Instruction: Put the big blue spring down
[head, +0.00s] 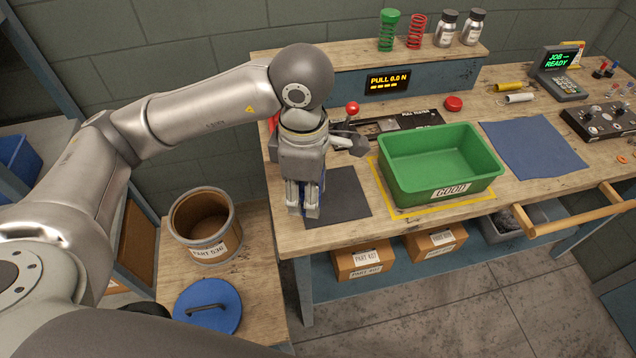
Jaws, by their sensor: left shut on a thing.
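My left gripper (304,209) points down over the left end of the workbench, at the edge of a dark mat (347,196). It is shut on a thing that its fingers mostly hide. A sliver of blue, the big blue spring (322,186), shows beside the fingers. I cannot tell whether the spring touches the mat or hangs just above it. My right gripper is not in view.
A green bin (428,195) marked GOOD stands right of the mat. A blue cloth (535,148) lies farther right. Green (388,30) and red (416,32) springs stand on the back shelf. An open barrel (205,225) stands at lower left. The mat's right part is clear.

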